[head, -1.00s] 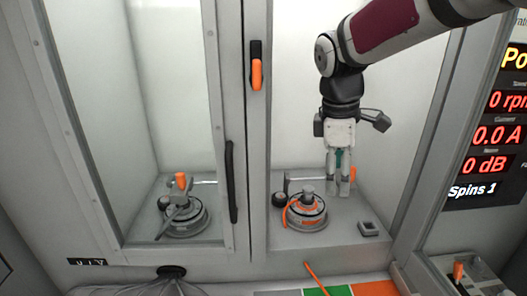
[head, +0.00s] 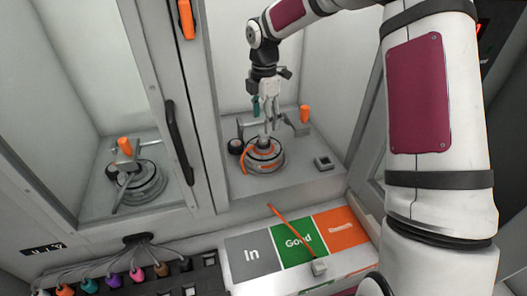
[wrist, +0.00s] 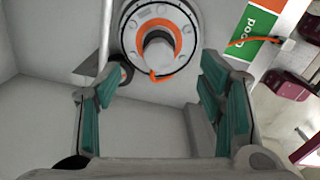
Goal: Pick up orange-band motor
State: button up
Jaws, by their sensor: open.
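The orange-band motor (head: 263,160) is a round grey hub with an orange ring and an upright grey shaft. It sits on a round base in the right chamber. An orange cable runs at its left side. My gripper (head: 269,122) is just above the motor, pointing down, close to the top of the shaft. In the wrist view the motor (wrist: 130,45) is at the top centre, beyond the open teal-padded fingers of my gripper (wrist: 158,100). Nothing is between the fingers, and the shaft appears ahead of them.
A clamp with an orange handle (head: 305,114) stands behind right of the motor. The left chamber, behind a clear door (head: 90,80), holds another fixture (head: 138,185). In front are In, Good (head: 298,243) and orange bins.

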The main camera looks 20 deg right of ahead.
aim_at(263, 132)
jog(key=shift+w+f+p, duration=0.1)
jog(key=shift+f+p, duration=0.6)
jog(key=shift+f, duration=3.1)
grip_shut()
jog(key=shift+r, duration=0.1)
